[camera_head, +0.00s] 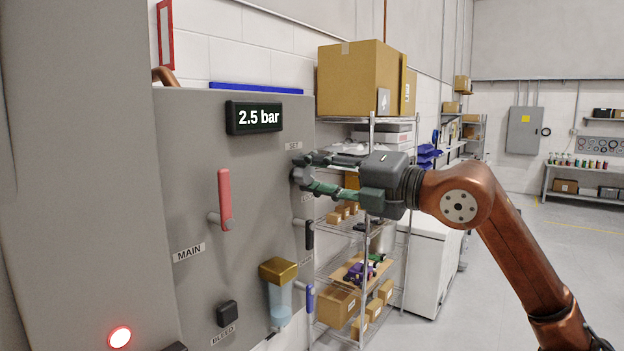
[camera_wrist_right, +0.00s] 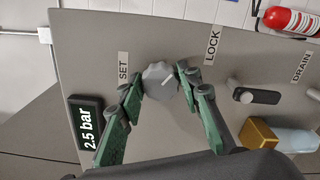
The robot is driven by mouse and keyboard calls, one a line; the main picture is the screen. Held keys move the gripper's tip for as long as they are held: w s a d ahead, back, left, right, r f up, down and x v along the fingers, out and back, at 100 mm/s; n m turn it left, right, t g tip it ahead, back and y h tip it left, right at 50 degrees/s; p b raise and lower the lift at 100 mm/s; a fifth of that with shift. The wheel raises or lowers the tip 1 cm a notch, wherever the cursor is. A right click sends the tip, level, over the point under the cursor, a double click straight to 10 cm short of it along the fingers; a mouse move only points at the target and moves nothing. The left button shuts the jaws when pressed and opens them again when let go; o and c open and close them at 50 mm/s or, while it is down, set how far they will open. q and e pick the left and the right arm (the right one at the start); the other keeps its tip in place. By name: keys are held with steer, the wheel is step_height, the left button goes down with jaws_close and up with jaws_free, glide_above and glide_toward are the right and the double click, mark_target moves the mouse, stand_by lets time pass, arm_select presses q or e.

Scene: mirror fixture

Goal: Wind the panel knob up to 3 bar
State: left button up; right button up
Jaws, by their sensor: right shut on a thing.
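The grey panel (camera_head: 190,130) stands at the left of the head view. Its black display (camera_head: 254,117) reads 2.5 bar, and it also shows in the right wrist view (camera_wrist_right: 87,124). The grey faceted knob (camera_wrist_right: 160,79) with a pale mark sits beside the SET label (camera_wrist_right: 123,67) in the right wrist view. My right gripper (camera_head: 305,175) reaches the panel from the right in the head view. Its green fingers are shut on the knob, one on each side, in the right wrist view (camera_wrist_right: 158,88). My left gripper is not in view.
A red lever (camera_head: 225,197) marked MAIN, a black handle (camera_head: 309,235), a blue handle (camera_head: 310,297) and a gold-topped clear bowl (camera_head: 279,290) stick out from the panel. A red lamp (camera_head: 120,337) glows low left. Wire shelves (camera_head: 372,220) with boxes stand behind my right arm.

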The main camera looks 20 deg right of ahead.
steer(key=shift+m+b, duration=0.3)
steer(key=shift+m, duration=0.9)
steer(key=o, duration=1.2)
steer(key=shift+c, duration=0.2)
steer(key=shift+s+d, duration=0.1)
steer(key=v, duration=1.1)
steer(key=shift+s+d, duration=0.25)
steer(key=shift+s, duration=0.05)
